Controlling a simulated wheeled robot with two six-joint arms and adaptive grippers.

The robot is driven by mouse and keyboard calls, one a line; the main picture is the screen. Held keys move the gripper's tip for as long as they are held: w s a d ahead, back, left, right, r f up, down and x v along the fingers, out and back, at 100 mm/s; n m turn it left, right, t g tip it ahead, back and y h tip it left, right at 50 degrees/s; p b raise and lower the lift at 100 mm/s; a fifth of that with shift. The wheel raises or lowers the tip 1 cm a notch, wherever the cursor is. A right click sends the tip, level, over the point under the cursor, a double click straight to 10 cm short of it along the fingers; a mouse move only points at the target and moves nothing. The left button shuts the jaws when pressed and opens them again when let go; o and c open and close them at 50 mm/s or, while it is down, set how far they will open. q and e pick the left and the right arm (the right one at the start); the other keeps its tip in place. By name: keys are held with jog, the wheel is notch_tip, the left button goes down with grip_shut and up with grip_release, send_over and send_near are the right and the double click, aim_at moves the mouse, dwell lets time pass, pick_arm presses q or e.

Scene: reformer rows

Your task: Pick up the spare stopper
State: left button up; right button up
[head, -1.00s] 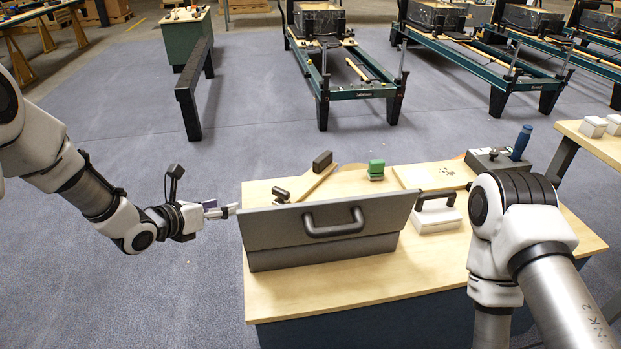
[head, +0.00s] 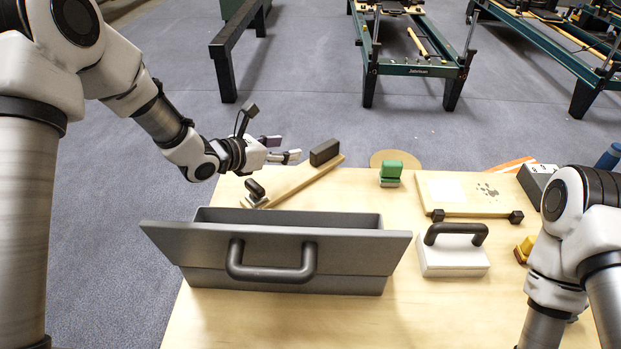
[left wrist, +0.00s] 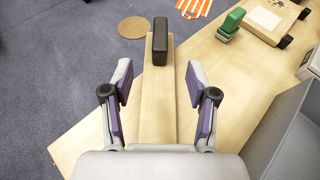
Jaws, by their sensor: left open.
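No label picks out the spare stopper; the likeliest piece is a dark block (head: 324,151) on the far end of a slanting wooden board (head: 300,182). The block (left wrist: 160,42) and board (left wrist: 158,115) also show in the left wrist view. My left gripper (head: 284,148) is open and empty, left of the block in the head view. In the left wrist view its two fingers (left wrist: 158,78) stand either side of the board's line, with the block just past their tips. I see no contact. My right arm is at the right edge; its gripper is out of view.
A grey box (head: 350,250) with a handled, tilted front panel stands nearest. A small dark knob (head: 255,189) sits at the board's near end. A green block (head: 391,173), a pale panel (head: 470,205) and a white handled block (head: 453,262) lie rightward. The table's front middle is clear.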

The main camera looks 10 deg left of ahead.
aim_at(312, 155)
pick_arm(q)
jog(key=f, duration=0.1)
jog(key=f+b, duration=0.2)
jog(key=shift+w+d+f, duration=0.25)
jog(key=shift+w+f, duration=0.05)
jog(key=shift+w, duration=0.05)
jog(key=b+x, duration=0.1)
jog(key=x, duration=1)
jog(key=shift+w+d+f, duration=0.1)
jog(key=shift+w+d, duration=0.05)
jog(key=shift+w, duration=0.05)
pick_arm(e)
notch_tip(312, 155, down, 4)
jog(key=shift+w+d+f, duration=0.1)
jog(key=shift+f, duration=0.15)
pick_arm(q)
grip_shut()
